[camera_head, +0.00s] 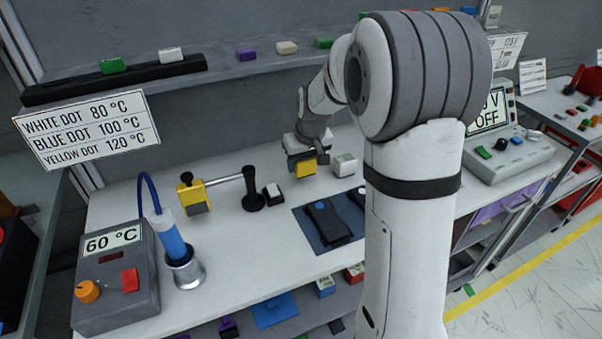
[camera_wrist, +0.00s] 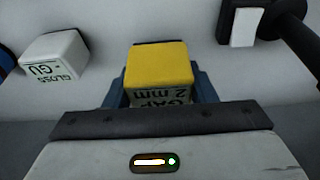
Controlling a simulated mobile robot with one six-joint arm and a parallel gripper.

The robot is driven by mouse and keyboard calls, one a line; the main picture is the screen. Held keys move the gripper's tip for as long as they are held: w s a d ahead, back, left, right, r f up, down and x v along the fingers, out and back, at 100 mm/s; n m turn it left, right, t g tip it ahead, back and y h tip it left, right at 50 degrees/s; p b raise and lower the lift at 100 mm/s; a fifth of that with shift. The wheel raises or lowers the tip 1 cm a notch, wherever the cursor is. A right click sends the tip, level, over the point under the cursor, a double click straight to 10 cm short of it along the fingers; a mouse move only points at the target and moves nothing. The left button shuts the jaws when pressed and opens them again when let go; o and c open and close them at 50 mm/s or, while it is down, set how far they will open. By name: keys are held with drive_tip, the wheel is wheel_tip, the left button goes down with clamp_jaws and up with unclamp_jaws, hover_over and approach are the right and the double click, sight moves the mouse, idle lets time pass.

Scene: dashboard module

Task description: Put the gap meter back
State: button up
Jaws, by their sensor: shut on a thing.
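The gap meter is a small block with a yellow top (camera_wrist: 157,65) and a pale face reading "GAP 2 mm". My gripper (camera_wrist: 160,92) is shut on it, with a blue jaw on each side. In the head view the yellow gap meter (camera_head: 305,169) shows below my gripper (camera_head: 298,157), over the back part of the white bench (camera_head: 240,245). I cannot tell whether it touches the bench. A white block labelled "GLOSS" (camera_wrist: 55,60) stands to its left in the wrist view; the white block (camera_head: 345,165) is to its right in the head view.
A black-and-white block (camera_head: 272,194) and a black post (camera_head: 253,197) with a yellow device (camera_head: 193,196) stand left of my gripper. A blue mat (camera_head: 302,224) with a dark module is in front. A "60 °C" box (camera_head: 115,285) stands front left. A shelf (camera_head: 220,70) runs behind.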

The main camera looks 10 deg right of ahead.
sight(303, 173)
drive_tip(key=shift+s+a+f, duration=0.1)
drive_tip(key=shift+a+f, duration=0.05)
drive_tip(key=shift+f, duration=1.7)
drive_tip(key=shift+f, duration=0.2)
drive_tip(key=o, duration=1.1)
drive_tip(key=shift+o, duration=0.2)
